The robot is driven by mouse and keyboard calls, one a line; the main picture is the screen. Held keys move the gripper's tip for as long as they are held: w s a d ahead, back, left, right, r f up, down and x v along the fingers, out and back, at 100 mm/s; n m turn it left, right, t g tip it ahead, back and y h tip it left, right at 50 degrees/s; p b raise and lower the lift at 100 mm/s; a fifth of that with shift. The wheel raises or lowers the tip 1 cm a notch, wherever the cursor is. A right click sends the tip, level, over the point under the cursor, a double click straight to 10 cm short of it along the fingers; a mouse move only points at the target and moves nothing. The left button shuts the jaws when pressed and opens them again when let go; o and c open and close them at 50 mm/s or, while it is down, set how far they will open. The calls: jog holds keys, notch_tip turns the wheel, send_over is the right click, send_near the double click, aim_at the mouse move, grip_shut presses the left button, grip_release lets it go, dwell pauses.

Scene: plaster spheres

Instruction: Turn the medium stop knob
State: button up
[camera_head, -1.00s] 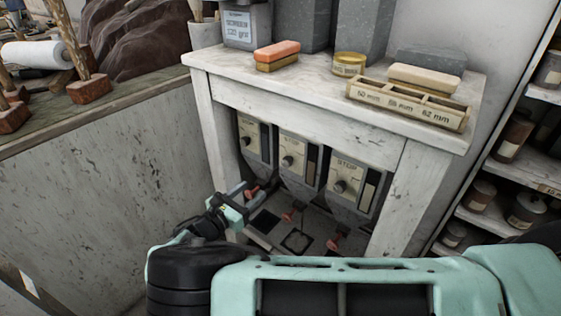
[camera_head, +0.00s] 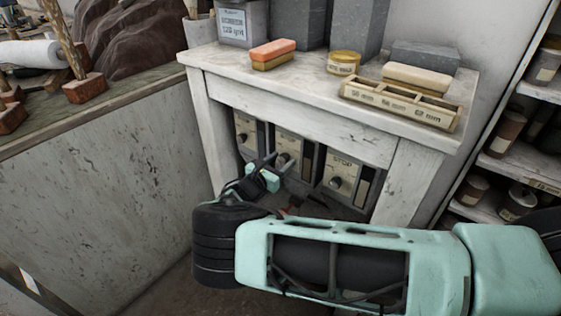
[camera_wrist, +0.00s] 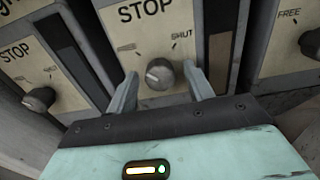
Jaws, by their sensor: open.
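Three panels with knobs sit under the white table. The middle panel's dark round knob (camera_head: 283,159) also shows in the wrist view (camera_wrist: 160,75), with a pale pointer line on it. Above it this panel (camera_wrist: 147,22) reads STOP, with SHUT at upper right; no word "medium" is legible. My gripper (camera_wrist: 163,80) is open, with one finger on each side of this knob. I cannot tell whether either finger touches it. In the head view my gripper (camera_head: 271,168) is in front of the middle panel and partly hides it.
Another knob (camera_wrist: 39,99) is on the left panel and one (camera_wrist: 310,43) on the right panel, close on both sides. The table edge (camera_head: 300,119) overhangs the panels. A wooden holder (camera_head: 400,104) and blocks lie on top. Shelves with jars (camera_head: 515,200) stand at right.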

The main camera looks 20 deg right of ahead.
jog(key=c, duration=1)
jog(key=shift+o, duration=0.2)
jog(key=shift+m+b, duration=0.3)
jog(key=shift+m, duration=0.1)
jog(key=m+b, duration=0.1)
jog(key=m, duration=0.1)
jog(key=shift+f+m+b, duration=0.15)
jog(key=shift+m+b, duration=0.25)
jog(key=m+b, duration=0.2)
jog(key=m, duration=0.3)
jog(key=shift+b, duration=0.4)
jog(key=m+b, duration=0.2)
jog(key=m, duration=0.3)
jog(key=m+b, duration=0.2)
jog(key=m, duration=0.2)
jog(key=shift+b, duration=0.35)
jog(key=shift+r+m, duration=0.2)
jog(key=shift+m, duration=0.1)
